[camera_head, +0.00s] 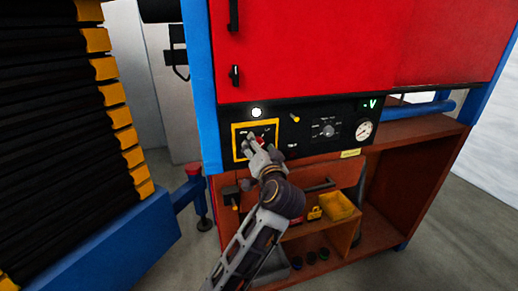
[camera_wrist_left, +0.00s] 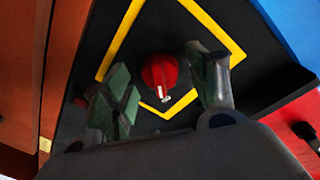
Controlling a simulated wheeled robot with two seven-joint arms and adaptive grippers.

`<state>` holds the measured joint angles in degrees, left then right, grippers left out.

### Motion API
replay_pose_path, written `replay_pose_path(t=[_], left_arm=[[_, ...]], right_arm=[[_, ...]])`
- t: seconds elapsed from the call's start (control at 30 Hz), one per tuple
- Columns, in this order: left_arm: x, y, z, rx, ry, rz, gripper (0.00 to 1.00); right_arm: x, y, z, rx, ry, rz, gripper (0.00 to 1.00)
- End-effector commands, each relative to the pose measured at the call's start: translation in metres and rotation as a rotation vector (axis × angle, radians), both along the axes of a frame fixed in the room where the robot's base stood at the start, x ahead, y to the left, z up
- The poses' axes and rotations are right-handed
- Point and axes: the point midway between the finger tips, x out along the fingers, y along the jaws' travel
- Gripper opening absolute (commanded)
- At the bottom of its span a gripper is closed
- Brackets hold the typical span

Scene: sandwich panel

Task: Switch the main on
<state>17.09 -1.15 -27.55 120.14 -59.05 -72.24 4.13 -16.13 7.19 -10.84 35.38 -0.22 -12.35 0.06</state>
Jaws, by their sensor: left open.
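The main switch is a red rotary knob (camera_wrist_left: 158,71) with a pale pointer mark, set on a black plate inside a yellow square frame (camera_wrist_left: 106,60). In the head view the yellow frame (camera_head: 235,141) is at the left end of the black control panel (camera_head: 308,148), and the knob is mostly covered by my gripper. My left gripper (camera_head: 256,145) is in front of the frame. In the left wrist view the open fingers of my left gripper (camera_wrist_left: 163,75) stand on either side of the knob. Whether they touch it cannot be told. My right gripper is not in view.
A white round lamp (camera_head: 257,112), a yellow knob (camera_head: 294,118), a black dial (camera_head: 328,129), a gauge (camera_head: 363,130) and a green display (camera_head: 370,104) share the panel. A blue post (camera_head: 202,90) stands left of it. Shelves with a yellow bin (camera_head: 338,207) lie below.

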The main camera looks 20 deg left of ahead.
Motion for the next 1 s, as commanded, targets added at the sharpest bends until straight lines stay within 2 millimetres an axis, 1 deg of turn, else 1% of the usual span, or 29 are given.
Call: replay_pose_path(t=[0.17,0.27,0.8,1.0], left_arm=[[-0.01,-0.007,0.0,-0.001,0.001,-0.003,0.59],[-0.021,-0.012,0.0,-0.001,0.001,-0.002,0.59],[-0.087,-0.048,0.002,-0.002,0.001,-0.001,0.59],[-0.1,-0.056,0.002,0.0,0.001,-0.001,0.59]], right_arm=[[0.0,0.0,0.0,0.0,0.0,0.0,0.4],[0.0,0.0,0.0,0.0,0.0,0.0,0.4],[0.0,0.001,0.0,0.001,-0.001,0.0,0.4],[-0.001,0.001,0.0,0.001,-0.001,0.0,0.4]])
